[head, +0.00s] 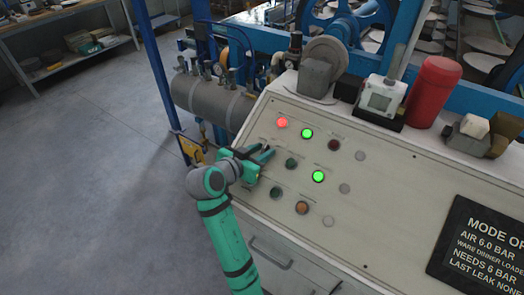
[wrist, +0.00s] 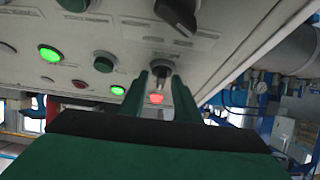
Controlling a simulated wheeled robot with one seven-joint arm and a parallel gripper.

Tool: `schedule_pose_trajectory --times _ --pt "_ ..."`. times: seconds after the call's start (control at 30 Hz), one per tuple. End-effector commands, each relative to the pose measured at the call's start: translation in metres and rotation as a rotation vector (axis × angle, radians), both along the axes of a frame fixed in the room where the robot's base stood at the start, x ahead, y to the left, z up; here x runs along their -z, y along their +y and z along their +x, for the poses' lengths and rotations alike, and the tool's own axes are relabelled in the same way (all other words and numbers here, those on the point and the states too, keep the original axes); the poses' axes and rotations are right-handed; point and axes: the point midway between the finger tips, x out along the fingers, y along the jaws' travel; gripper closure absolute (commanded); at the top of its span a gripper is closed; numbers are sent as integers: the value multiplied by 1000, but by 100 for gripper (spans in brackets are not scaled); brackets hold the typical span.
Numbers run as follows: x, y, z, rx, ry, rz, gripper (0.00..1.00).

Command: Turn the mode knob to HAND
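The sloped cream control panel (head: 375,205) shows in the head view with rows of lights, buttons and knobs. My gripper (head: 262,154) is over its left edge, at the left end of the middle row. In the wrist view my gripper (wrist: 160,80) is open, its two green fingers on either side of a small dark selector knob (wrist: 161,68). A gap shows between the fingers; contact cannot be told. A larger black knob (wrist: 178,12) is at the top edge of the wrist view and also in the head view (head: 276,193). Knob labels are too small to read.
A red light (head: 282,122) and a green light (head: 307,133) are lit above my gripper, and another green light (head: 318,176) to its right. A dark green button (head: 292,162) is close beside the fingers. A grey tank (head: 210,98) stands behind; floor is clear at left.

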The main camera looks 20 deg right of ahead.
Motion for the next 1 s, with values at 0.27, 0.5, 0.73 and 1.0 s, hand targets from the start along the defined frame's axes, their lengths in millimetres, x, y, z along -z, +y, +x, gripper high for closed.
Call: schedule_pose_trajectory --times 0.27,0.5,0.73,1.0 --pt "1 0 2 -3 0 0 70" --pt "1 0 1 -2 0 0 97" --pt "2 -1 1 -28 14 -8 97" --pt "1 -3 -1 -158 71 -54 97"
